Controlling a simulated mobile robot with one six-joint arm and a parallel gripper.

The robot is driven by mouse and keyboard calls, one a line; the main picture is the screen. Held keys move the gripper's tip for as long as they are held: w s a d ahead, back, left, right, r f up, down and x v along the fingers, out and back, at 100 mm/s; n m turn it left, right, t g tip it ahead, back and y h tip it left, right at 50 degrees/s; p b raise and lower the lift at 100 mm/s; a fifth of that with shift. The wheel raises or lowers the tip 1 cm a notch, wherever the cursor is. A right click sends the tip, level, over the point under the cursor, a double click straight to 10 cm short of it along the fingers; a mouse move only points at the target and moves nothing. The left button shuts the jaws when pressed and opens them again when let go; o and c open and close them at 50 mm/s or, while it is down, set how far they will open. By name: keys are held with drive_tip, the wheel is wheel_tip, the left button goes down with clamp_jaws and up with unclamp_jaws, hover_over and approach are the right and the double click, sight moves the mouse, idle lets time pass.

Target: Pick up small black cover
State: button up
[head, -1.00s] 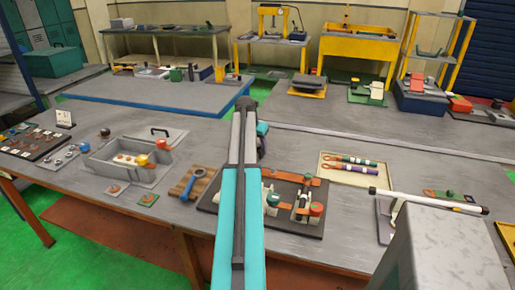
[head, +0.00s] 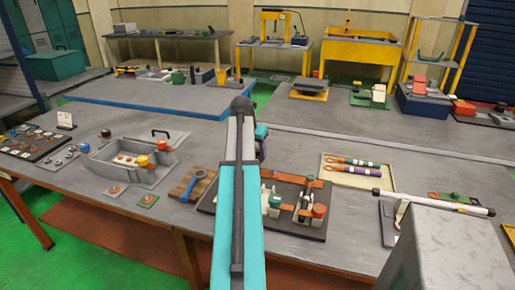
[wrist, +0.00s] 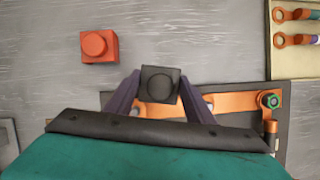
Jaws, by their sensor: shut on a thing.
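The small black cover (wrist: 160,84) is a dark square block with a round mark on top, seen in the wrist view. My gripper (wrist: 160,92) is shut on it, with one purple-grey finger on each side. The cover overlaps the upper edge of a dark board with orange bars; how high it is above the board is unclear.
A red block (wrist: 98,46) lies on the grey bench up and left of the cover in the wrist view. A tray (head: 390,184) with cables is to the right in the head view. The dark board (head: 310,230) holds orange bars and fittings. A grey box (head: 102,168) stands left.

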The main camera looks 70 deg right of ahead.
drive_tip(key=a, duration=0.2)
drive_tip(key=s+a, duration=0.1)
drive_tip(key=a, duration=0.2)
drive_tip(key=a+b, duration=0.1)
drive_tip(key=a, duration=0.2)
drive_tip(key=shift+s+r, duration=0.3)
drive_tip(key=shift+r, duration=0.1)
